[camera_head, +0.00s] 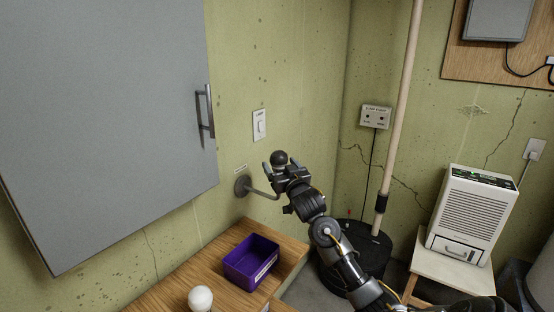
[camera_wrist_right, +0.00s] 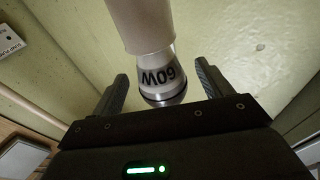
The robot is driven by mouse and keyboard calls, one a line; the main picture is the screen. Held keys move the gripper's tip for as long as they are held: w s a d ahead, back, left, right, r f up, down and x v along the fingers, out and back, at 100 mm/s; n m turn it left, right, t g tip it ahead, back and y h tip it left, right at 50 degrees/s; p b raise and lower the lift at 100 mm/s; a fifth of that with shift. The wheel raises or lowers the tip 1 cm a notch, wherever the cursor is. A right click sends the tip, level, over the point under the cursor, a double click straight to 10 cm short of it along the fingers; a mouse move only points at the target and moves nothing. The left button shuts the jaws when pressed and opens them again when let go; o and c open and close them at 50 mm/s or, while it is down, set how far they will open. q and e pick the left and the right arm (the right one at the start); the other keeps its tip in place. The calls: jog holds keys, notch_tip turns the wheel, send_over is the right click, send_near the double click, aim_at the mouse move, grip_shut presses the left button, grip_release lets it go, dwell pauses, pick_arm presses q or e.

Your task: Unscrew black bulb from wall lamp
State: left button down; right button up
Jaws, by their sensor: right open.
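The wall lamp (camera_head: 242,186) has a round grey plate on the green wall and a thin arm reaching right. In the right wrist view, a pale tapered part with inverted "60W" lettering (camera_wrist_right: 158,78) stands between the open fingers (camera_wrist_right: 162,90), with gaps on both sides. The lamp's socket is hidden in the head view. My left gripper is not in view.
A purple box (camera_head: 250,262) and a white bulb (camera_head: 200,298) are on the wooden table (camera_head: 205,268) below. A grey cabinet (camera_head: 110,110) hangs at left. A wall switch (camera_head: 259,125) is above the lamp. A pipe (camera_head: 398,110) and a dehumidifier (camera_head: 470,215) stand right.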

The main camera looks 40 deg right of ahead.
jog(key=shift+x, duration=1.15)
jog(key=shift+w+d+r, duration=0.1)
jog(key=shift+w, duration=0.15)
jog(key=shift+w+p, duration=0.25)
jog(key=shift+p, duration=0.05)
jog(key=c, duration=1.1)
jog(key=shift+o, duration=0.2)
jog(key=shift+r, duration=0.1)
jog(key=n+y+p, duration=0.1)
jog(key=n+y, duration=0.1)
jog(key=y, duration=0.1)
jog(key=shift+t+p, duration=0.3)
jog(key=shift+p, duration=0.05)
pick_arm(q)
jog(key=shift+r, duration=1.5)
pick_arm(e)
jog(key=shift+a+n+y, duration=0.25)
jog(key=shift+n+y, duration=0.45)
jog(key=shift+y, duration=0.7)
